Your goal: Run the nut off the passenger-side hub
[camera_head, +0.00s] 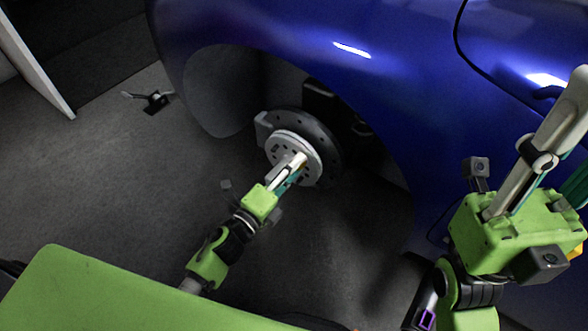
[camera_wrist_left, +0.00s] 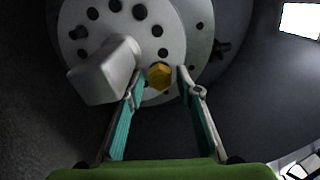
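The passenger-side hub (camera_head: 313,157) stands in the wheel arch of the blue car, with a pale, holed face on a dark disc. In the left wrist view the hub face (camera_wrist_left: 100,28) fills the upper middle. A gold hex nut (camera_wrist_left: 159,76) sits low on it, beside a thick grey stub (camera_wrist_left: 103,72). My left gripper (camera_head: 297,162) is at the hub; its fingers (camera_wrist_left: 160,80) are open, one on each side of the nut, with a visible gap at the right. Contact cannot be told.
The blue fender (camera_head: 280,30) arches over the hub and continues to the right. A small dark stand-like object (camera_head: 155,101) is on the grey floor at the left. The floor (camera_head: 110,180) left of the hub is mostly clear.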

